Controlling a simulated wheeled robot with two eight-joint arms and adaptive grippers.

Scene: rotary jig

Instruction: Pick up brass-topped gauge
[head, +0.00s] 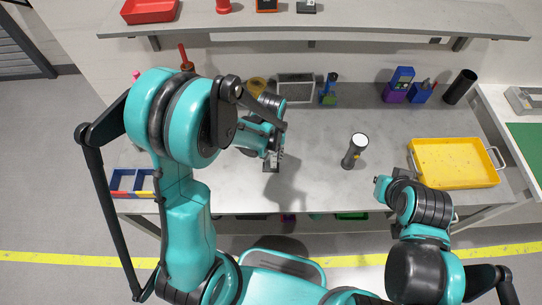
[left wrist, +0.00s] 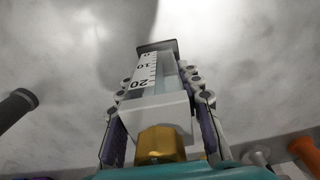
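The brass-topped gauge shows in the left wrist view as a clear block with a numbered scale (left wrist: 148,72), a dark foot at its far end and a brass hexagonal cap (left wrist: 160,145) nearest the camera. In the head view only its dark foot (head: 271,167) shows below my gripper, over the grey bench; my left arm hides most of it. My left gripper (head: 272,154) has one finger on each side of the gauge, close against its body, and looks shut on it. I cannot tell if the foot touches the bench.
A yellow tray (head: 455,163) lies at the right. A blue divided box (head: 131,182) sits at the left edge. Several items line the back, under a shelf (head: 320,22).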

